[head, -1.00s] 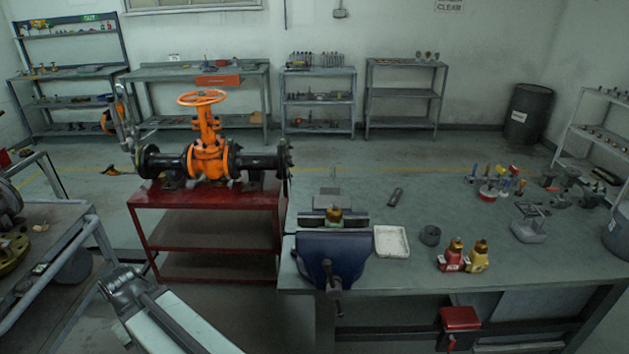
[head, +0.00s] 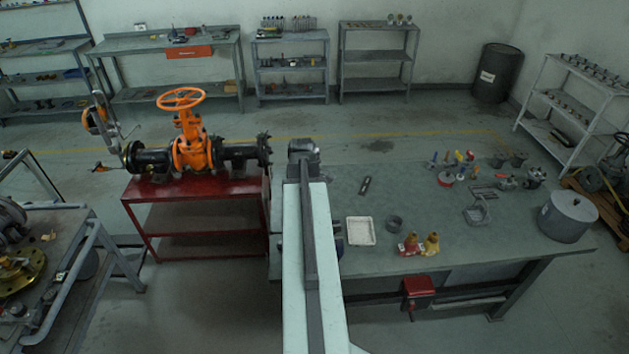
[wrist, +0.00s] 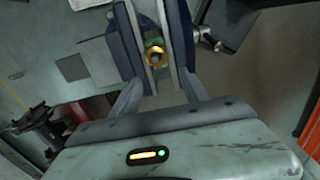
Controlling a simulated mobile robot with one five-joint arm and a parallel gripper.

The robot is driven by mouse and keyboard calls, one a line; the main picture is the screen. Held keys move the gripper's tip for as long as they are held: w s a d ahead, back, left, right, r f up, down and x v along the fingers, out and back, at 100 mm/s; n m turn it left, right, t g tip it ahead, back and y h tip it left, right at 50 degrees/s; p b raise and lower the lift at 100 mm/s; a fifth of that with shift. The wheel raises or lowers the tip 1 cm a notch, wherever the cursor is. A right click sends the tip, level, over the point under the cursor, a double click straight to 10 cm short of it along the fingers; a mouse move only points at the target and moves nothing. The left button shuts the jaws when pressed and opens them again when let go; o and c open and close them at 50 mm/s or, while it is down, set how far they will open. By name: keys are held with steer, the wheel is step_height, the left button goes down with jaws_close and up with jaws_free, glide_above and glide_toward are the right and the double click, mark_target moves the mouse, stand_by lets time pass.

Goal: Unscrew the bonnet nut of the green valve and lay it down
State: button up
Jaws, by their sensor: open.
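In the wrist view a brass-coloured nut (wrist: 154,56) is seen from above between the jaws of the blue vise (wrist: 121,42). A little green shows around it, but most of the green valve body is hidden between the jaws. My gripper (wrist: 160,76) is open and empty. Its two fingers point toward the vise, one on each side of the nut's line, apparently short of it. In the head view my arm covers the vise and the valve, so the gap to the nut cannot be told there.
On the bench (head: 330,215), right of my arm, are a white tray (head: 360,231), a grey ring (head: 394,224), and a red valve (head: 410,245) and a yellow valve (head: 431,244). Bare bench surrounds the tray. An orange gate valve (head: 190,150) stands on a red stand at left.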

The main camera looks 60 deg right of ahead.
steer(key=shift+s+d+r, duration=0.35)
steer(key=shift+s+d, duration=0.1)
steer(key=shift+s, duration=0.1)
steer(key=shift+s+d+r, duration=0.3)
steer(key=shift+s+d, duration=0.1)
steer(key=shift+s, duration=0.1)
step_height(320, 180, down, 7)
steer(key=b, duration=0.7)
steer(key=shift+w+f, duration=0.1)
steer(key=shift+f, duration=0.05)
jaws_close()
steer(key=shift+n, duration=0.3)
